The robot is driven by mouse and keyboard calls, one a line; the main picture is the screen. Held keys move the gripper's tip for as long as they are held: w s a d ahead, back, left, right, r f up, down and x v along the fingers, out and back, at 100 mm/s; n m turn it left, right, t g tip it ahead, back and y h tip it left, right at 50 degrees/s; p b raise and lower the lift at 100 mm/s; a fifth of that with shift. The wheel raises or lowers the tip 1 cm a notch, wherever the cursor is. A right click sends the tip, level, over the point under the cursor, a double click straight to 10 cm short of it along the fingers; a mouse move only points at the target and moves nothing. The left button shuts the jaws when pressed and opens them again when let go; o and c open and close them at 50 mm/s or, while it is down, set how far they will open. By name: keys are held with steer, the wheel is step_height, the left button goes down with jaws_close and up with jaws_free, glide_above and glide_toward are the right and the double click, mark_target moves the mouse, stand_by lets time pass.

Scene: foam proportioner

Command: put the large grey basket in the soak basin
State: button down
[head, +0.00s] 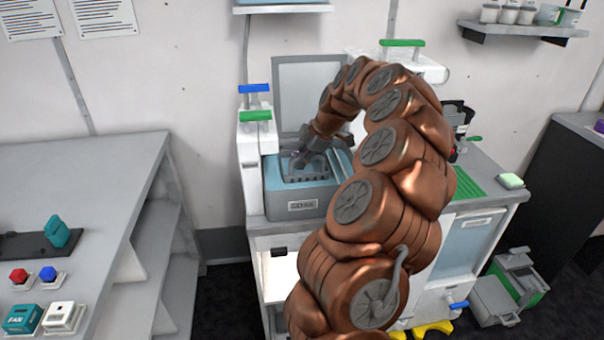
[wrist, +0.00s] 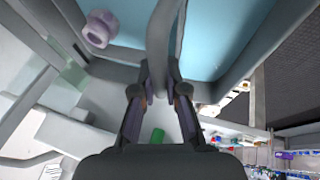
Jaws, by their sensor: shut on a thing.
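The soak basin (head: 292,207) is a blue-grey box with a label on its front, on the white and grey unit at the centre of the head view. Its grey lid (head: 300,85) stands open behind it. The large grey basket (head: 310,179) shows as a dark slatted shape within the basin's opening, partly hidden by my gripper and arm. I cannot tell whether it touches the bottom. My gripper (head: 301,158) is over the basin. In the wrist view my gripper (wrist: 162,80) is shut on the basket's grey handle (wrist: 164,35), with light blue surfaces behind it.
Blue and green-handled valves (head: 255,102) stand left of the basin. A green drain mat (head: 482,195) and a sponge (head: 510,181) lie on the counter to the right. A grey bench (head: 75,190) with buttons stands at left.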

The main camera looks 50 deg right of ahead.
mark_target(302, 184)
steer(key=shift+f+p, duration=0.55)
steer(key=shift+f, duration=2)
steer(key=c, duration=1.2)
jaws_free()
steer(key=shift+r, duration=0.1)
steer(key=b+v, duration=0.2)
steer(key=v, duration=1)
steer(key=shift+b, duration=0.3)
